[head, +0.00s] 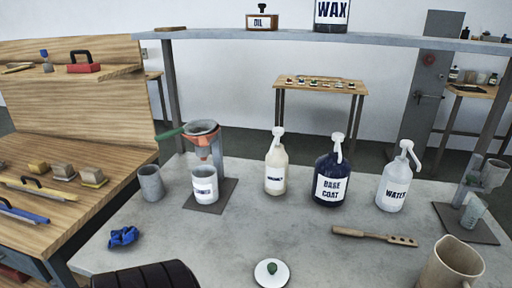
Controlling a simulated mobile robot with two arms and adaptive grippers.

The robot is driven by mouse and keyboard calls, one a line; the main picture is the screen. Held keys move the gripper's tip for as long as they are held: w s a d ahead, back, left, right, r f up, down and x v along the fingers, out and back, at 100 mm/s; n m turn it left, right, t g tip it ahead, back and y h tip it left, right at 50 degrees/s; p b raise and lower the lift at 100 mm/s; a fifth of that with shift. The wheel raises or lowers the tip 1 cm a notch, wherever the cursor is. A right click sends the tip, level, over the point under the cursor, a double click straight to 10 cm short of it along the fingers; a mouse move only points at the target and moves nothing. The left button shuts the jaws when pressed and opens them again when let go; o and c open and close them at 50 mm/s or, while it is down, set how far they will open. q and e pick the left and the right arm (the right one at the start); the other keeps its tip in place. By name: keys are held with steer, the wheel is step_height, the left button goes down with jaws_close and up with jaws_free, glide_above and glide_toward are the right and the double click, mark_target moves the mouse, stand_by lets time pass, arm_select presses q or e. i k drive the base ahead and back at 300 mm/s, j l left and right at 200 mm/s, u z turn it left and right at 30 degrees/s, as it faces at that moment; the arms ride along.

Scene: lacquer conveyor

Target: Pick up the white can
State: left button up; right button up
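A white can (205,188) with a dark-lettered label stands upright in the head view, left of the middle. It is on a dark grey base plate (210,207) beneath an orange-rimmed funnel (202,142) on a stand. Its top is close below the funnel's spout; I cannot tell whether they touch. A plain grey can (151,184) stands to its left, apart from it.
Pump bottles (275,170) (329,178) (393,183) stand to the right. A blue crumpled cloth (123,237), a white lid with green knob (271,273), a wooden paddle (374,236) and a beige jug (451,266) lie nearer. The grey tabletop between them is clear.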

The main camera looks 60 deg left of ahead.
mark_target(206, 185)
steer(key=u, duration=2.25)
steer(key=k+z, duration=0.15)
